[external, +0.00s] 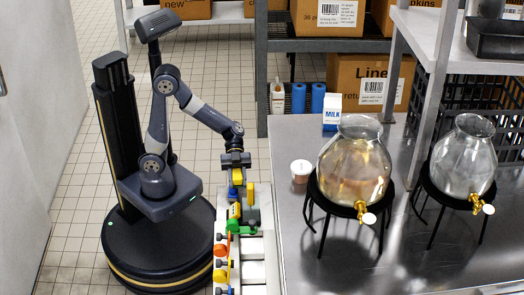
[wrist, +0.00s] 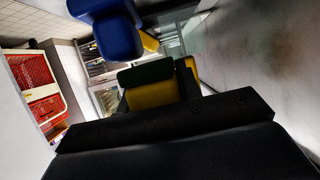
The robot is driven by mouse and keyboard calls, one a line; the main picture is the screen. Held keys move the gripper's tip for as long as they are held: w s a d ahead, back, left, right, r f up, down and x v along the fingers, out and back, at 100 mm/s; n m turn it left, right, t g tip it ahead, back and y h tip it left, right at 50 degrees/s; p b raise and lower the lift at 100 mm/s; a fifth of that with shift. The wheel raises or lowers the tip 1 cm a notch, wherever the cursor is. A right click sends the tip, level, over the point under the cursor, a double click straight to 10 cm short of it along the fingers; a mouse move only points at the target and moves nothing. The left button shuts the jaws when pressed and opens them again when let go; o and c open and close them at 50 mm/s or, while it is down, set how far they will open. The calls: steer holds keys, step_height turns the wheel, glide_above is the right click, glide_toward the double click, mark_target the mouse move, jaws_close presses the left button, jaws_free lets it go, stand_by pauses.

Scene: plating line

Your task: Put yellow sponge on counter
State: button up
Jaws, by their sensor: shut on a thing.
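My gripper (external: 236,168) points down over the narrow rack of coloured items, just left of the steel counter (external: 410,245). It is shut on the yellow sponge, which has a dark green top layer and shows in the wrist view (wrist: 152,95) beyond the black gripper body. In the external view the sponge shows only as a small yellow patch (external: 238,177) under the gripper, partly hidden. A broad grey surface, which looks like the counter, fills the right of the wrist view (wrist: 250,45).
Two glass dispensers (external: 354,165) (external: 464,160) on black stands, a small cup (external: 301,171) and a milk carton (external: 332,112) stand on the counter. Its front left part is bare. A blue item (wrist: 115,32) is near the gripper in the wrist view.

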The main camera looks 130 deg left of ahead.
glide_above(258, 194)
steer(key=d, duration=0.2)
steer(key=shift+w+d, duration=0.2)
steer(key=shift+w, duration=0.25)
steer(key=shift+w+a+f+b, duration=0.1)
steer(key=shift+w+f+b, duration=0.05)
steer(key=shift+f, duration=0.3)
steer(key=shift+w+a+f+b, duration=0.1)
steer(key=shift+f+b, duration=0.05)
steer(key=shift+f, duration=0.25)
step_height(258, 194, down, 5)
steer(key=shift+r+b, duration=0.15)
steer(key=shift+b, duration=0.9)
steer(key=shift+w+a, duration=0.1)
steer(key=shift+f+b, duration=0.35)
steer(key=shift+b, duration=0.4)
steer(key=o, duration=0.9)
steer(key=shift+o, duration=0.2)
steer(key=shift+r+p, duration=0.3)
steer(key=shift+p, duration=0.95)
